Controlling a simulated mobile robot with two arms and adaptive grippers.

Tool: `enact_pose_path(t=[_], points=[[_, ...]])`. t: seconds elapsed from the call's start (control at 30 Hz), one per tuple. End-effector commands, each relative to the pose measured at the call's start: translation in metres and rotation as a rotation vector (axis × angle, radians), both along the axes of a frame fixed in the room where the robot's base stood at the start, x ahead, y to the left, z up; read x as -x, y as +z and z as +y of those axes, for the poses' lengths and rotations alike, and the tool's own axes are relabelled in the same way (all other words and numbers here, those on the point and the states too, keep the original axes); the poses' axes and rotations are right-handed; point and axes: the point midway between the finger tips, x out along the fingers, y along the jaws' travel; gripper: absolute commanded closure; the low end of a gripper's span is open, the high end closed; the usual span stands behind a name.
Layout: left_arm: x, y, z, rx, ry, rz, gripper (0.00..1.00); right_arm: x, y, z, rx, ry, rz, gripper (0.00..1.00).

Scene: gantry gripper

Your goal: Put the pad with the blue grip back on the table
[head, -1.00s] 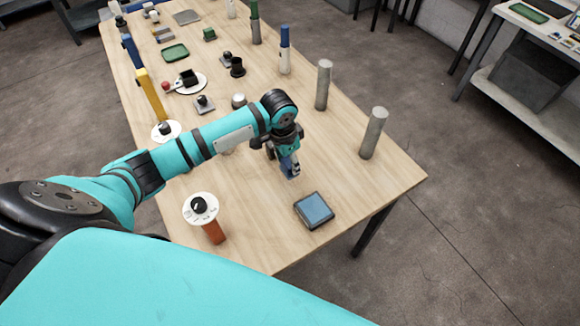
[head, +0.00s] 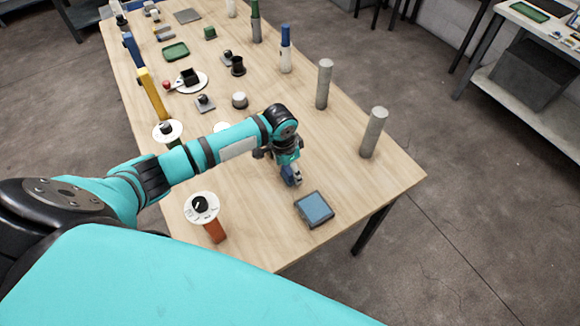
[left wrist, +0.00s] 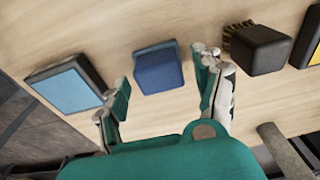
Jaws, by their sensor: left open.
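In the left wrist view the pad (left wrist: 156,48) has a blue block-shaped grip (left wrist: 158,74). It appears to lie flat on the wooden table, grip toward the camera. My left gripper (left wrist: 165,84) is open, with one finger on each side of the grip and gaps showing between. In the head view my left gripper (head: 290,178) points down low over the near part of the table (head: 250,235). The pad is mostly hidden there by my gripper. My right gripper is in neither view.
A dark-framed block with a light blue face (head: 314,208) lies close by; it also shows in the wrist view (left wrist: 68,88). A black brush-like block (left wrist: 260,48) is on the other side. Grey posts (head: 374,130) stand at the right edge. An orange-stemmed dial (head: 203,207) stands at the left.

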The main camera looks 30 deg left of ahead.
Motion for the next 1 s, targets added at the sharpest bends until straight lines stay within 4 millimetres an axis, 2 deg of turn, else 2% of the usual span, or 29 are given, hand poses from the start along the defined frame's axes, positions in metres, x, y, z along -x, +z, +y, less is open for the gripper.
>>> enact_pose_path(t=[0.17, 0.5, 0.63, 0.8, 1.0], points=[[0.000, 0.014, 0.001, 0.001, -0.001, -0.004, 0.32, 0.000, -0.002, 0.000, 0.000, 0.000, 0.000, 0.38], [0.009, 0.083, 0.006, 0.000, -0.001, -0.005, 0.32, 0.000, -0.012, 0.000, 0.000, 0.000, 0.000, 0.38], [0.011, 0.104, 0.006, 0.001, 0.000, -0.003, 0.32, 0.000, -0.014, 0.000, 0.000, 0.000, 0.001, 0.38], [0.014, 0.117, 0.007, 0.001, 0.000, -0.001, 0.32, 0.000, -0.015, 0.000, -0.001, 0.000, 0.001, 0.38], [0.014, 0.119, 0.008, 0.000, 0.001, 0.001, 0.32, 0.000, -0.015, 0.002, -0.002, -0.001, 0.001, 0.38]])
